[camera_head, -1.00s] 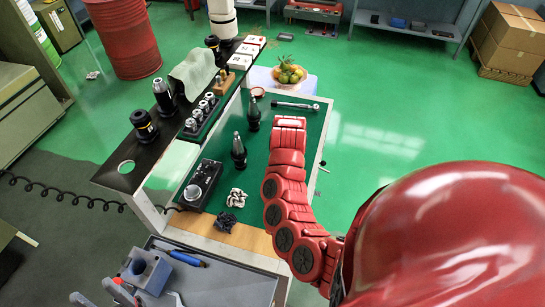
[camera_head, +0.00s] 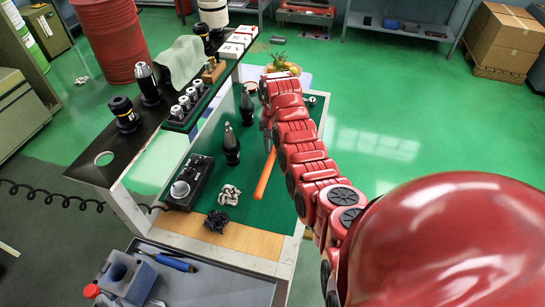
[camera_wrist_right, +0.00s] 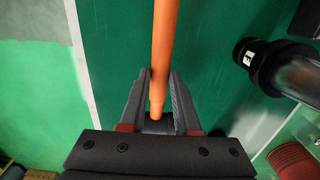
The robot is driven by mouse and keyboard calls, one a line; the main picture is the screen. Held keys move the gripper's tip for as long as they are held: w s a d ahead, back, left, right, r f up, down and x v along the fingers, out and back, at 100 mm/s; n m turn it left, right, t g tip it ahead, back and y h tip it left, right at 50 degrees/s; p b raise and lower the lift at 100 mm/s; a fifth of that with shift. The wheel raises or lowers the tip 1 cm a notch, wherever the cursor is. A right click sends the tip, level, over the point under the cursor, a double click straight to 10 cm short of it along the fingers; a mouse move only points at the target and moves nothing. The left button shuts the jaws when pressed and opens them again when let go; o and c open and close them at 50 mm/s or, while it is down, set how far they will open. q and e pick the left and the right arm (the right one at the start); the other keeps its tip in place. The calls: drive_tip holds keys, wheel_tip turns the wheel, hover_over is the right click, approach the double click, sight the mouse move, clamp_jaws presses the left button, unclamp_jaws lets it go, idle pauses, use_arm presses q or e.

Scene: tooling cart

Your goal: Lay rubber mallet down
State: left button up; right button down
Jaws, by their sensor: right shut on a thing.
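The rubber mallet's orange handle (camera_head: 265,175) shows in the head view below my right gripper (camera_head: 266,126), slanting over the green top of the cart (camera_head: 258,208). In the right wrist view the orange handle (camera_wrist_right: 164,50) runs up from between the two dark fingers of my right gripper (camera_wrist_right: 160,92), which is shut on it. The mallet's head cannot be made out. I cannot tell whether the mallet touches the green surface. My left gripper is not in view.
Dark tool holders (camera_head: 231,146) and a black control box (camera_head: 190,182) stand left of the handle. Green surface between the rags and handle is bare.

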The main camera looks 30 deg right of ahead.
sight(273, 150)
drive_tip(key=shift+w, duration=0.2)
wheel_tip(273, 150, down, 2)
drive_tip(key=shift+w+f+p, duration=0.1)
drive_tip(key=shift+f+p, duration=0.15)
drive_tip(key=shift+p, duration=0.5)
drive_tip(key=shift+f, duration=0.5)
drive_tip(key=c, duration=0.6)
unclamp_jaws()
drive_tip(key=shift+r+b, duration=0.3)
drive_tip(key=shift+r, duration=0.35)
wheel_tip(273, 150, up, 3)
drive_tip(key=shift+w+d+b, duration=0.1)
drive_tip(key=shift+b, duration=0.6)
wheel_tip(273, 150, up, 8)
drive_tip(key=shift+f+p, duration=0.1)
drive_tip(key=shift+p, duration=0.5)
